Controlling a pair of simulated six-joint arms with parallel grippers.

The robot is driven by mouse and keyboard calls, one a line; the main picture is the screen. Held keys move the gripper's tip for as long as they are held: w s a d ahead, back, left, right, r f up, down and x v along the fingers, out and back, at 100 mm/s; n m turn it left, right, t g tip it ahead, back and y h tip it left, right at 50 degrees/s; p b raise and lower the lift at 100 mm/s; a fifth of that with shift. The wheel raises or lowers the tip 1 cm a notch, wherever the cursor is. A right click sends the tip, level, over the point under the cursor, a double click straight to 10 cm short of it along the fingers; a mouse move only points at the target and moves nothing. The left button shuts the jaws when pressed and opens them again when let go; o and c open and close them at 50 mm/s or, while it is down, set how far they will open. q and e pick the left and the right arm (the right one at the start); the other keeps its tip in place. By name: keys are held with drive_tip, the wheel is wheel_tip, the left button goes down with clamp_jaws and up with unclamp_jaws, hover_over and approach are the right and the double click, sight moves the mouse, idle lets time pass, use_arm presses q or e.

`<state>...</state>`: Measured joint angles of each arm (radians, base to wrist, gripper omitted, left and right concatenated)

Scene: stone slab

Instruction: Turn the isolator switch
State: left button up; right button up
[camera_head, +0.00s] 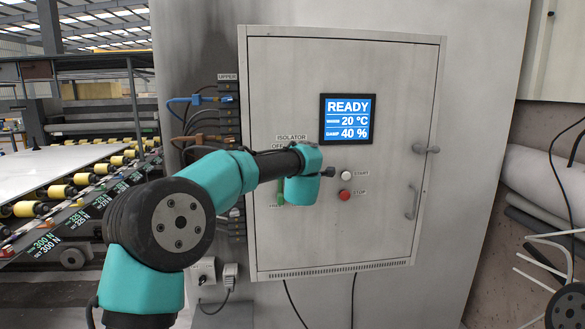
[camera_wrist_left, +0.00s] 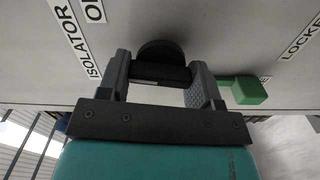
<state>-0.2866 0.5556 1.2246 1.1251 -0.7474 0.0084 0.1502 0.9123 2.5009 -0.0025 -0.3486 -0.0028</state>
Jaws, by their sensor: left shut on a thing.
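The isolator switch is a black rotary knob (camera_wrist_left: 158,50) with a bar handle on the cabinet door. It shows close up in the left wrist view. My left gripper (camera_wrist_left: 160,74) has one finger on each side of the bar and is shut on it. In the head view my left arm covers the switch and the fingertips. The "ISOLATOR" label (camera_head: 291,137) shows above the arm, with part of "OFF" below it. A green part (camera_wrist_left: 243,90) sits beside the right finger in the wrist view, near a partly hidden label. My right gripper is out of view.
The grey cabinet door (camera_head: 390,100) carries a lit screen (camera_head: 347,119) reading READY, 20 °C and 40 %. A white start button (camera_head: 346,175) and red stop button (camera_head: 345,194) lie close to the right of my left arm. Cables (camera_head: 190,125) run along the cabinet's left side.

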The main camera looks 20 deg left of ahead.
use_arm(q)
drive_tip(key=n, duration=0.4)
drive_tip(key=shift+n, duration=0.3)
drive_tip(key=n, duration=0.5)
drive_tip(key=shift+f, duration=0.1)
drive_tip(key=o, duration=0.9)
drive_tip(key=v, duration=1.7)
drive_tip(key=shift+s+d, duration=0.1)
drive_tip(key=shift+s, duration=0.05)
